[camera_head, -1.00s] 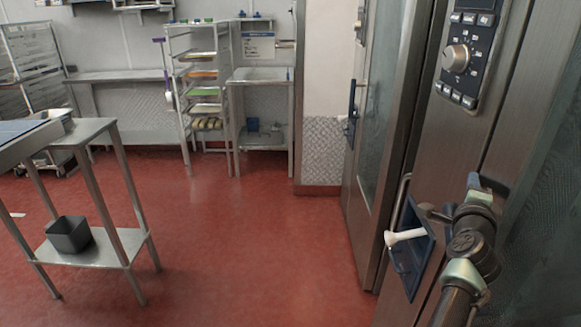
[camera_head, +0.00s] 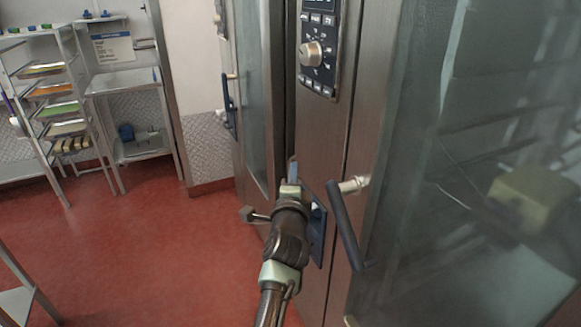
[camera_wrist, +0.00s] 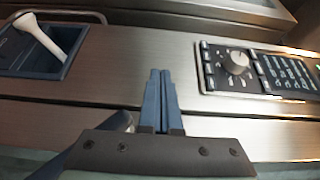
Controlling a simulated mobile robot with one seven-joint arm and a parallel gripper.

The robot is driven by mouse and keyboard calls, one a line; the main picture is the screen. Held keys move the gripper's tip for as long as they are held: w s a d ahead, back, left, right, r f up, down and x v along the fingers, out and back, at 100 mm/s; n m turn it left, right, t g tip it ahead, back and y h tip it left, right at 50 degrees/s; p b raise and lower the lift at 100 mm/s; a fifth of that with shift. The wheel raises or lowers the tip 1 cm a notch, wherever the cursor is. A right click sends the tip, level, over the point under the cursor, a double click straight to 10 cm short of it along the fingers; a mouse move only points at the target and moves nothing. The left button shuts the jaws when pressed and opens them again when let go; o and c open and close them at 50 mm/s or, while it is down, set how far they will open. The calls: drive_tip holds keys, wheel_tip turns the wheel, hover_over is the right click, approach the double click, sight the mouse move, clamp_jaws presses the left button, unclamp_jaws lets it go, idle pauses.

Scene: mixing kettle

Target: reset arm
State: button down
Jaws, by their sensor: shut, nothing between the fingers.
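My gripper (camera_wrist: 161,100) shows in the wrist view with its two blue-grey fingers pressed together and nothing between them. It is in front of the brushed steel oven front (camera_wrist: 135,60). A white lever (camera_wrist: 42,38) in a dark blue recess is at the upper left of that view, apart from the fingers. In the head view my arm reaches up from the bottom centre, and the tip of my gripper (camera_head: 292,170) shows at its far end, by the steel column. Whether it touches the steel cannot be told.
A control panel with a knob (camera_head: 312,53) is above my arm; the panel also shows at right in the wrist view (camera_wrist: 255,68). A dark door handle (camera_head: 345,225) and glass door (camera_head: 470,180) are close on the right. Red floor (camera_head: 140,250) is free to the left.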

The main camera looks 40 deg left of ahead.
drive_tip(key=shift+s+f, duration=0.1)
drive_tip(key=shift+s, duration=0.05)
drive_tip(key=s+d+r+n+t+h+p, duration=0.1)
drive_tip(key=s+d+r+n+t+h, duration=0.2)
drive_tip(key=d+r, duration=0.95)
drive_tip(key=d+r+n+t+p, duration=0.1)
drive_tip(key=d+r+n+t, duration=0.3)
drive_tip(key=d+r, duration=0.9)
drive_tip(key=s+d+r+n+t+h, duration=0.2)
drive_tip(key=s+d+r, duration=0.3)
drive_tip(key=s+r, duration=0.4)
drive_tip(key=s+d+r+n+t+h, duration=0.2)
drive_tip(key=s+d+r+t+h, duration=0.1)
drive_tip(key=s+r, duration=0.6)
drive_tip(key=shift+s+d+r+n+h+p, duration=0.15)
drive_tip(key=shift+s+d+n+h+p, duration=0.2)
drive_tip(key=shift+s+d+h, duration=0.65)
drive_tip(key=shift+d, duration=0.2)
